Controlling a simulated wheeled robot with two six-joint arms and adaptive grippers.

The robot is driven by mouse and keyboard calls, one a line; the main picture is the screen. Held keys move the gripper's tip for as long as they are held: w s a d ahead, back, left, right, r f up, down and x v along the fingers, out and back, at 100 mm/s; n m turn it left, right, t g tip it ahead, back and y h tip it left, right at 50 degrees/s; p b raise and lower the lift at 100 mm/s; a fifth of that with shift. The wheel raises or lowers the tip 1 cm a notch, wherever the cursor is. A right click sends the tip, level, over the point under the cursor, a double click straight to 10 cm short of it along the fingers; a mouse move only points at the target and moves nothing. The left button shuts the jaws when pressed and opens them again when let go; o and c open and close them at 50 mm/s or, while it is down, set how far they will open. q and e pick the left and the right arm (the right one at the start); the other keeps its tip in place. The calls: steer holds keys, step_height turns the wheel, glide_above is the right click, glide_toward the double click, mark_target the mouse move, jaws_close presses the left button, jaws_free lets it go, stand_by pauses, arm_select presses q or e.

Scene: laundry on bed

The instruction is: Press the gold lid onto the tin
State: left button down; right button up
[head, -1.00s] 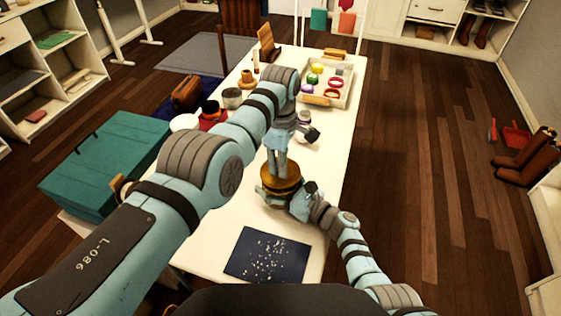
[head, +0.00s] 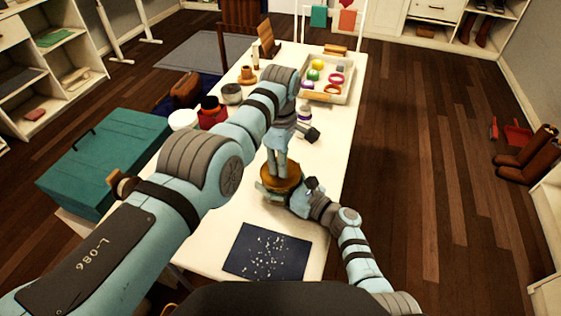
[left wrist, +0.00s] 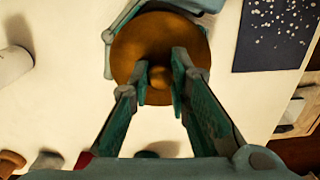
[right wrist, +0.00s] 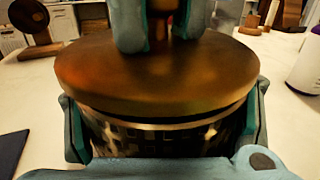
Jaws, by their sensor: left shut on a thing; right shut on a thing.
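The gold lid (head: 281,184) is a round disc with a small knob, above the front part of the white table. My left gripper (left wrist: 160,78) is shut on the knob from above. The tin (right wrist: 160,140) is dark, patterned and has a pale gold band near its top. My right gripper (right wrist: 163,98) is shut around the tin, one finger on each side. In the right wrist view the lid (right wrist: 160,75) covers the tin's top, with a dark line under its edge. I cannot tell whether it is fully seated. In the head view the tin is mostly hidden.
A dark blue speckled mat (head: 268,252) lies at the table's near end. A white tray (head: 327,98) of colourful items stands farther back. A teal box (head: 105,160) is beside the table.

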arm_select(q)
steer(key=shift+f+b, duration=0.35)
steer(key=shift+f, duration=0.05)
steer(key=c, duration=1.4)
jaws_free()
step_height(320, 180, up, 8)
steer(key=shift+f, duration=0.2)
arm_select(e)
steer(key=o, duration=1.8)
steer(key=v, duration=1.2)
arm_select(q)
steer(key=shift+w, duration=0.1)
